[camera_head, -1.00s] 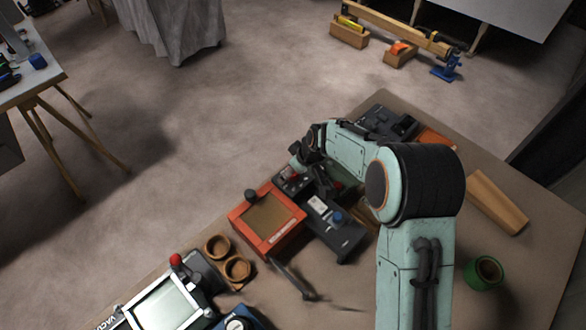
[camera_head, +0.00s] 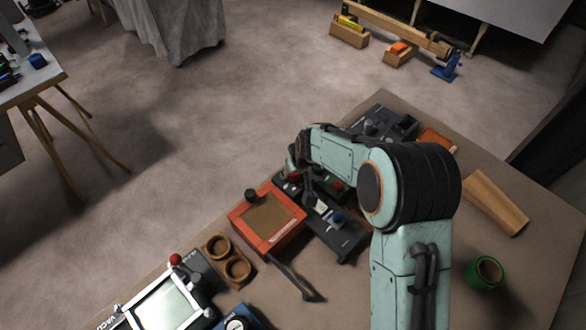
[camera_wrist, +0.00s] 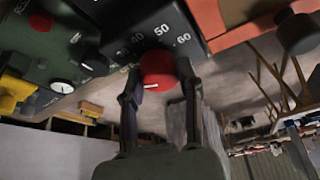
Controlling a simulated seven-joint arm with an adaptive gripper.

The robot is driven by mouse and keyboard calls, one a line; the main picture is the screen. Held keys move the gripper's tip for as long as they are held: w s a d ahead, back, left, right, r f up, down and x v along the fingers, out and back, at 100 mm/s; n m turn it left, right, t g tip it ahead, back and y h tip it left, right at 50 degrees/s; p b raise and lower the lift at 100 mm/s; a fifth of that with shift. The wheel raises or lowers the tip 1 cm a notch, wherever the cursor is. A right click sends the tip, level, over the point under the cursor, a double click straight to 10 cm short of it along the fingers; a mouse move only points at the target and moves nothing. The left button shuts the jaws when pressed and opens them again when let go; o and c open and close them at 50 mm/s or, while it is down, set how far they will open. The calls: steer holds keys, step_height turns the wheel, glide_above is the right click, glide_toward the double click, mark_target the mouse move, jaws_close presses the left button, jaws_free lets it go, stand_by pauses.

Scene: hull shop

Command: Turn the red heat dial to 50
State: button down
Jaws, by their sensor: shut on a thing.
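The red heat dial (camera_wrist: 157,66) is a round knob on a dark control box (camera_wrist: 140,20) in the wrist view. White labels including 40, 50 and 60 are printed around it, and a short white mark shows low on its face. My gripper (camera_wrist: 158,76) is shut on the dial, one finger on each side. I cannot tell exactly which number the mark lines up with. In the head view my gripper (camera_head: 296,168) is at the far end of the dark control box (camera_head: 335,232), and my wrist mostly hides the dial.
An orange-red framed tray (camera_head: 285,244) stands close left of the box. A green panel (camera_wrist: 55,50) with a white gauge lies beside it in the wrist view. Brown cups (camera_head: 237,268), a green ring (camera_head: 484,272) and a wooden block (camera_head: 497,203) are elsewhere on the bench.

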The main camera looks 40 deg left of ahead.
steer(key=m, duration=0.2)
steer(key=m+t+h, duration=0.1)
steer(key=m, duration=0.1)
steer(key=shift+m+t, duration=0.3)
steer(key=m+h, duration=0.1)
steer(key=m, duration=0.1)
steer(key=m+t, duration=0.1)
steer(key=m, duration=0.2)
steer(key=shift+m+h, duration=0.3)
steer(key=shift+h, duration=0.1)
steer(key=m+h, duration=0.2)
steer(key=m, duration=0.3)
steer(key=shift+m+h, duration=0.9)
steer(key=shift+m, duration=1.6)
steer(key=c, duration=0.7)
jaws_free()
steer(key=shift+c, duration=0.2)
